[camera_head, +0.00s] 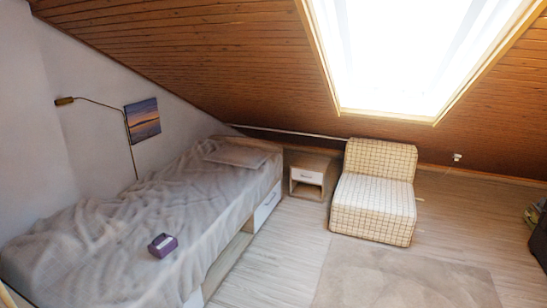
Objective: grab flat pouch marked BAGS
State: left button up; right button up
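A small purple packet (162,245) with a pale patch on it lies on the grey bedspread, near the front edge of the bed (90,235). Any lettering on it is too small to read, so I cannot tell whether it is marked BAGS. No other pouch is clear to me in this view. Neither of my grippers shows in the head view.
The bed has drawers (267,206) along its side. A nightstand (307,188) and a checked armchair (376,195) stand beyond it. The floor and a beige rug (400,280) are clear in front. The wooden ceiling (200,50) slopes low over the far side.

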aim_at(163, 244)
jog(key=i+u, duration=0.1)
jog(key=i, duration=0.75)
jog(key=i+l+u, duration=0.15)
jog(key=i, duration=0.7)
